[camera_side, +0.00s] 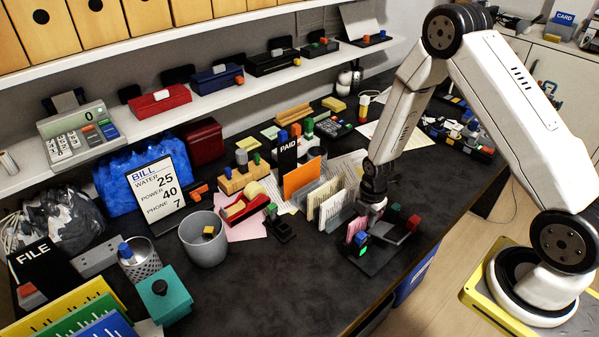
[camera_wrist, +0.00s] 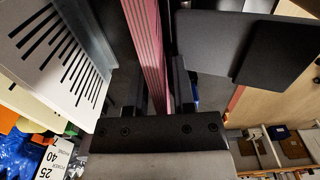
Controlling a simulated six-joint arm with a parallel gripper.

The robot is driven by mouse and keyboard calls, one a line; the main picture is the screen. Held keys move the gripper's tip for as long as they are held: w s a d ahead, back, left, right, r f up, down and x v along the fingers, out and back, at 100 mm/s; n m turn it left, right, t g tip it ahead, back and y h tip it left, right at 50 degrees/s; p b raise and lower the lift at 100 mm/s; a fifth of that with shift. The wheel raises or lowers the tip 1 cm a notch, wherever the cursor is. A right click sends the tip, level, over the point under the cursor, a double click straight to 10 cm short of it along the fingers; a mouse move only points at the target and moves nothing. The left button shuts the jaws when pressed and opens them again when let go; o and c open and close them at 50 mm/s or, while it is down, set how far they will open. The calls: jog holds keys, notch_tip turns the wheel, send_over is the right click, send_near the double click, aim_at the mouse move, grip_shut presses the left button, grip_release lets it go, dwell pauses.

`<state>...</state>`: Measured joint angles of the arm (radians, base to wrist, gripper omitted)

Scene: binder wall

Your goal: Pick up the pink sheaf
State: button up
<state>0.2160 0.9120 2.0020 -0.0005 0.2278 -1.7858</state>
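The pink sheaf (camera_side: 354,228) stands upright in a dark holder at the front right of the desk. It also shows in the wrist view (camera_wrist: 148,45) as a striped stack of page edges. My gripper (camera_side: 367,212) is low at the sheaf, its fingers partly hidden in the side view. In the wrist view my gripper (camera_wrist: 155,88) has one dark finger on each side of the sheaf, with narrow gaps showing, so it looks open around it. The sheaf's lower part is hidden.
A dark stand with coloured blocks (camera_side: 361,239) is close in front of the sheaf. A rack of cream papers (camera_side: 327,202) stands to its left, and a dark panel (camera_wrist: 262,45) is close on the right in the wrist view. Bare desk (camera_side: 290,285) lies at the front.

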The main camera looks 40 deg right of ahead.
jog(key=shift+f, duration=0.15)
dwell(0.6)
grip_shut()
